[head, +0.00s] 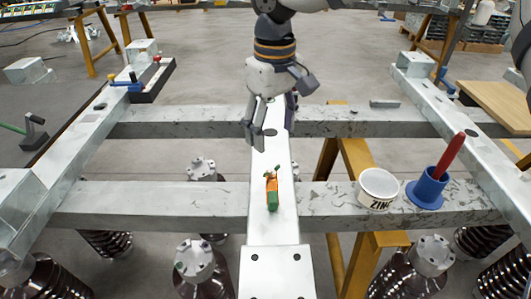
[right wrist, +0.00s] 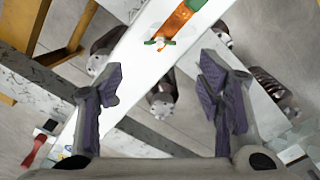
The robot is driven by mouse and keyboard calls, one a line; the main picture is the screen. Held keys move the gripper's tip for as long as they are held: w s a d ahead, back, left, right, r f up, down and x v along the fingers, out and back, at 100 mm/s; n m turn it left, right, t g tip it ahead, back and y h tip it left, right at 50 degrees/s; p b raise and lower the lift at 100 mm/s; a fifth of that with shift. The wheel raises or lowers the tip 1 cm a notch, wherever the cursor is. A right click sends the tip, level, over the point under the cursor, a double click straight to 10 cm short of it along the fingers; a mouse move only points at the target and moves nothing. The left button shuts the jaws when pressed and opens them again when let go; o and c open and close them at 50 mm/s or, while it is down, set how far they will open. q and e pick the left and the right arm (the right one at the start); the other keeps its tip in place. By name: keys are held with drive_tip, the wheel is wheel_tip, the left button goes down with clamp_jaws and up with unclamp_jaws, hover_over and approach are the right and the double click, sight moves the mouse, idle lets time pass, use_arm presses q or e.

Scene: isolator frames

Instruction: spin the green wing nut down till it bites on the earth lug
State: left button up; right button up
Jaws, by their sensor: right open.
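The green wing nut (head: 272,174) sits at the near side of my gripper on the pale centre beam, at the end of the orange earth lug (head: 272,187). In the right wrist view the wing nut (right wrist: 160,42) shows its two small wings, with the copper-orange lug (right wrist: 178,21) running up from it. My right gripper (head: 273,126) is open and empty above the beam, short of the nut and apart from it. In the wrist view its fingers (right wrist: 163,92) stand wide apart, with the nut beyond their tips. My left gripper is not in view.
A white ZINC tub (head: 378,190) and a blue holder (head: 428,190) with a red-handled tool stand on the right of the near crossbeam. A blue-handled tool (head: 128,84) lies on the left beam. The centre beam around the lug is clear.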

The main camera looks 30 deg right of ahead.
sight(272, 171)
wheel_tip(272, 171, down, 10)
drive_tip(key=shift+r, duration=0.15)
drive_tip(key=shift+c, duration=0.6)
clamp_jaws()
